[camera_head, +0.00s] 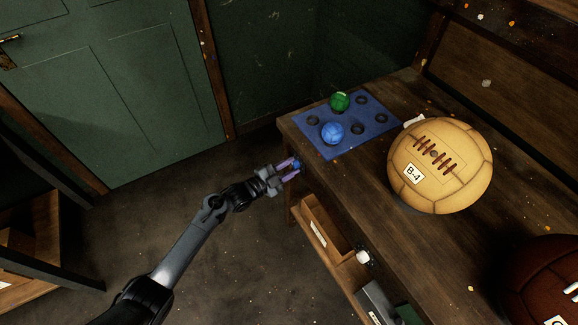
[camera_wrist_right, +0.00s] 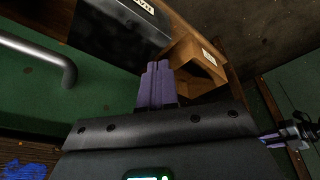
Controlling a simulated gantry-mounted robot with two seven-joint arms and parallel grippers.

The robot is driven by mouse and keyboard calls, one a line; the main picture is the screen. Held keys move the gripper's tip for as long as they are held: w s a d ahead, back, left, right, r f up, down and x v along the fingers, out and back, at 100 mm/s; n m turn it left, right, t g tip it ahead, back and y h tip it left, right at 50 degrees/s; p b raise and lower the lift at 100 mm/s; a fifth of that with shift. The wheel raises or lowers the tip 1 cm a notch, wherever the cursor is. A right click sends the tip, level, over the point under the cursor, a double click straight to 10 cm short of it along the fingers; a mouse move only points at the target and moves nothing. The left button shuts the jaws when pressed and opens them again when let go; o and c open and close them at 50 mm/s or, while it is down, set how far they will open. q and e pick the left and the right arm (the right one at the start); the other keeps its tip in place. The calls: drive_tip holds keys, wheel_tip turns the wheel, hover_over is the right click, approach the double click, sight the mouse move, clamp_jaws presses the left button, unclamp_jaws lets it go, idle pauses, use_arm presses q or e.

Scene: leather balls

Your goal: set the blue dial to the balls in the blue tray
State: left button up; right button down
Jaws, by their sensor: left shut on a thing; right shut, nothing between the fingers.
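The blue tray (camera_head: 368,135) lies on the far left corner of the table. It holds a green ball (camera_head: 340,102) at the back and a blue ball (camera_head: 333,132) at the front; its other round holes look empty. My left gripper (camera_head: 291,168) is at the table's left edge, below the tray, shut on a small blue thing (camera_head: 297,163) that looks like the blue dial. The fingers hide much of it, and its setting cannot be read. My right gripper (camera_wrist_right: 158,84) is shut and empty in the right wrist view.
A large tan ball (camera_head: 440,165) marked B-4 sits right of the tray, and a dark red ball (camera_head: 545,285) is nearer. An open wooden box (camera_head: 325,225) is under the table edge, with a small white object (camera_head: 362,257) beside it.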

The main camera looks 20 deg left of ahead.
use_arm(q)
drive_tip(key=n+p, duration=0.1)
drive_tip(key=n, duration=0.2)
drive_tip(key=shift+r+g+p, duration=0.2)
drive_tip(key=shift+g+p, duration=0.1)
drive_tip(key=shift+p, duration=0.05)
drive_tip(key=shift+a+f+n+p, duration=0.1)
drive_tip(key=shift+n+p, duration=0.5)
drive_tip(key=shift+n, duration=1.1)
drive_tip(key=o, duration=1.1)
drive_tip(key=shift+c, duration=0.2)
